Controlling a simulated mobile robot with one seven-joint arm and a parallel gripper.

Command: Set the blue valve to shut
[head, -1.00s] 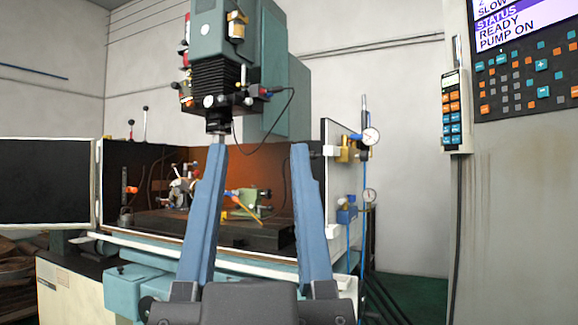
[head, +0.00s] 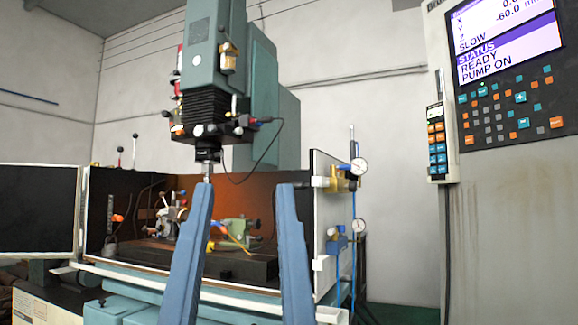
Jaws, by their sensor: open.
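A blue valve block (head: 337,245) is mounted on the outer right side of the machine's tank, below a brass-coloured fitting (head: 342,182). A blue hose runs down beside it. Its handle is too small to read as open or shut. My gripper (head: 247,187) is open and empty, its two long blue fingers pointing up in the lower middle of the head view. The right finger appears left of the valve in the picture, with no visible contact. The fingers cover part of the tank interior.
Two round gauges (head: 359,170) (head: 359,226) stand just right of the valve. The machine head (head: 208,110) hangs above the tank, with a loose black cable. A control panel (head: 508,95) reads PUMP ON at the right. The wall between is bare.

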